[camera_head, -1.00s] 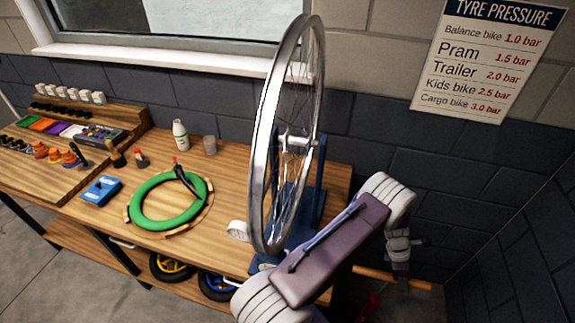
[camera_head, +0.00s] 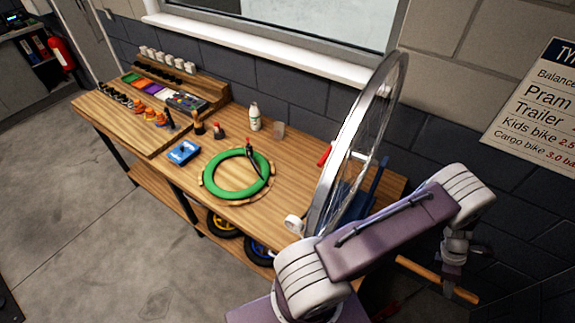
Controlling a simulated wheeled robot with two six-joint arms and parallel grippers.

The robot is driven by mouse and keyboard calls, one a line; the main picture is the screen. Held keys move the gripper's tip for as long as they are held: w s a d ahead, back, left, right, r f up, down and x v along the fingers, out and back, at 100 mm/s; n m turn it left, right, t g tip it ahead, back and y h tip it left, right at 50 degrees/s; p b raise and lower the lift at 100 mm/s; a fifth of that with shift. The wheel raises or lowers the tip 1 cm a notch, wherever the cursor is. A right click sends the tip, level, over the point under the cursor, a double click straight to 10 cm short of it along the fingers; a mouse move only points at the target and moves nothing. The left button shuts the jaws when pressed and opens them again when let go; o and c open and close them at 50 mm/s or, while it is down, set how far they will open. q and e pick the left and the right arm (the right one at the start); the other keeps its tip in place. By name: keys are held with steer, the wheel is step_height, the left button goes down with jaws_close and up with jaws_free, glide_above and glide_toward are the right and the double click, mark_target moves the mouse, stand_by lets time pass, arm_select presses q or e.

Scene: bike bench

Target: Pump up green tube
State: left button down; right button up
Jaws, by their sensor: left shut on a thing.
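The green tube (camera_head: 206,183) lies as a ring on the workbench, inside a low wooden ring of which only parts show. A dark, slim thing (camera_head: 252,160) rests across the tube's right side; I cannot tell whether it is joined to the tube. My left gripper (camera_head: 449,282) hangs at the right, beyond the bench's right end, shut on a wooden bar (camera_head: 420,273) that looks like a pump handle. A small red part (camera_head: 386,311) shows low down there. My right gripper is out of view.
A spoked wheel (camera_head: 326,185) stands upright in a blue stand at the bench's (camera_head: 240,215) right end. A pressure sign (camera_head: 540,110) hangs at right. The floor at left is clear.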

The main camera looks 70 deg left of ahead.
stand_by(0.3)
arm_select(q)
step_height(320, 180, down, 26)
steer(key=b, duration=2.1)
steer(key=shift+f, duration=0.15)
steer(key=shift+f+b, duration=0.7)
steer(key=shift+b, duration=0.05)
steer(key=c, duration=1.1)
jaws_free()
